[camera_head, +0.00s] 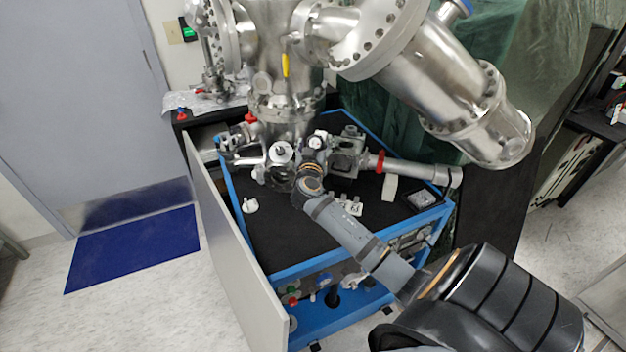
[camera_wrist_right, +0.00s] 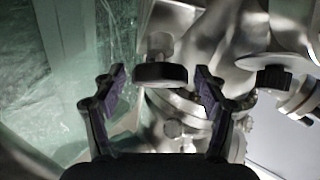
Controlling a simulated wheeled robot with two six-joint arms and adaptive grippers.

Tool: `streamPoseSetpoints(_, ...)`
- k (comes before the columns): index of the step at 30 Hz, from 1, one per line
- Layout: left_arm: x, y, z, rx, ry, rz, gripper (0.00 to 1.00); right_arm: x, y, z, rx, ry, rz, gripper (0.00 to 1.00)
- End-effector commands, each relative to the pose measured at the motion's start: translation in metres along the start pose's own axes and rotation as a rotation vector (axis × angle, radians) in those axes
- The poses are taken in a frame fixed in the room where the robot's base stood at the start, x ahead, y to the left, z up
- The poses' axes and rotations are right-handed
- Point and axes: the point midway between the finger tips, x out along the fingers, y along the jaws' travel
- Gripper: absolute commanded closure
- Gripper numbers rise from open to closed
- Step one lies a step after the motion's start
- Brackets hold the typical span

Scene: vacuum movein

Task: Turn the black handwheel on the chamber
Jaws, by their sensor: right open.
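The metal vacuum chamber (camera_head: 290,55) stands at the back of a blue-framed cart in the head view. My right arm reaches in from the lower right, and its gripper (camera_head: 315,145) is small and dark among the fittings below the chamber. In the right wrist view, a black handwheel (camera_wrist_right: 160,74) is seen edge-on between the two open fingers of my right gripper (camera_wrist_right: 159,88). A gap shows on each side of it. I cannot tell the handwheel apart in the head view. My left gripper is not in view.
A second black wheel (camera_wrist_right: 272,78) sits to the right in the wrist view. A red-banded metal tube (camera_head: 410,168) lies right of the gripper. The cart's black top (camera_head: 275,235) has clear room in front. A grey panel (camera_head: 235,250) stands open on the left.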

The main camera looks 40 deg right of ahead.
Motion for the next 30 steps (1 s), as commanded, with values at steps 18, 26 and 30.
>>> streamPoseSetpoints(18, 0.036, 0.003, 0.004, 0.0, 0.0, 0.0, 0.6, -0.111, -0.007, 0.016, 0.048, -0.059, 0.056, 0.27)
streamPoseSetpoints(26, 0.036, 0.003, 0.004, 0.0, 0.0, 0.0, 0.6, -0.136, -0.01, 0.071, -0.035, -0.265, -0.026, 0.27)
streamPoseSetpoints(30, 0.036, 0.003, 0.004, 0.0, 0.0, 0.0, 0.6, -0.154, -0.012, 0.099, -0.084, -0.371, -0.082, 0.27)
